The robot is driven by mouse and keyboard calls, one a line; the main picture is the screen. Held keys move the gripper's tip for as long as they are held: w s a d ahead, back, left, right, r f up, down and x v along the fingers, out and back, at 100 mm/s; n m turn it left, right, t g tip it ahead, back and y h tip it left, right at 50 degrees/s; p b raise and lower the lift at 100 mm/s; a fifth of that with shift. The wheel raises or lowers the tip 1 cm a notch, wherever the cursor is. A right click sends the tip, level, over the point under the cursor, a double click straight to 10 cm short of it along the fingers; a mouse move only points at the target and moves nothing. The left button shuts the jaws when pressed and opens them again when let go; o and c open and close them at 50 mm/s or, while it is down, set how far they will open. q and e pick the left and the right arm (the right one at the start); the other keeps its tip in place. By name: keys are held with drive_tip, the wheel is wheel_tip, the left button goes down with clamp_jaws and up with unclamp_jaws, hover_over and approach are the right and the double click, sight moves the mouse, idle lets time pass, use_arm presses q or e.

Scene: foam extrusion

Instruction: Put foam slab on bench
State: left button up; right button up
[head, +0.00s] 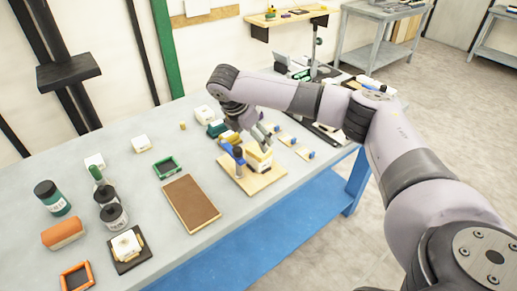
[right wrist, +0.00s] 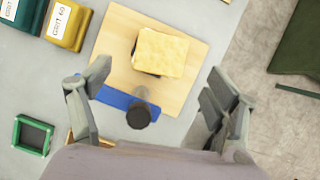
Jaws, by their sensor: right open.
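A pale yellow block that looks like the foam slab (right wrist: 162,52) lies on a light wooden board (right wrist: 118,45). A dark edge shows beneath the block's left side. In the head view the block (head: 258,157) and board (head: 244,185) are near the front edge of the grey bench (head: 240,222). My right gripper (right wrist: 160,95) is open and empty, its fingers spread wide. In the wrist view they sit on the near side of the block, apart from it. In the head view the gripper (head: 262,132) is just behind the block. My left gripper is not in view.
A blue tool with a dark knob (right wrist: 138,116) is beside the block, between my fingers in the wrist view. Grit containers (right wrist: 67,22) stand close left. A brown panel (head: 191,204), green frame (head: 167,167) and jars (head: 112,217) are farther left.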

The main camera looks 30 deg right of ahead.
sight(259, 149)
drive_tip(key=shift+d+f, duration=0.2)
drive_tip(key=shift+f, duration=0.25)
drive_tip(key=shift+s+d+f+p, duration=0.1)
drive_tip(key=shift+d+f+p, duration=0.05)
drive_tip(key=shift+f+p, duration=0.2)
drive_tip(key=p+x, duration=0.1)
drive_tip(key=x, duration=0.2)
drive_tip(key=shift+d+f, duration=0.1)
drive_tip(key=shift+f, duration=0.2)
drive_tip(key=shift+d+f, duration=0.15)
drive_tip(key=shift+f, duration=0.25)
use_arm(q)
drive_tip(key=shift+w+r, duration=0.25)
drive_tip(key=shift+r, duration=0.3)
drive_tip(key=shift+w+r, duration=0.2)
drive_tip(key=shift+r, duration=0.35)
use_arm(e)
drive_tip(key=c, duration=0.5)
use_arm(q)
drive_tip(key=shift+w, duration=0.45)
use_arm(e)
drive_tip(key=c, duration=0.5)
drive_tip(key=shift+c, duration=0.2)
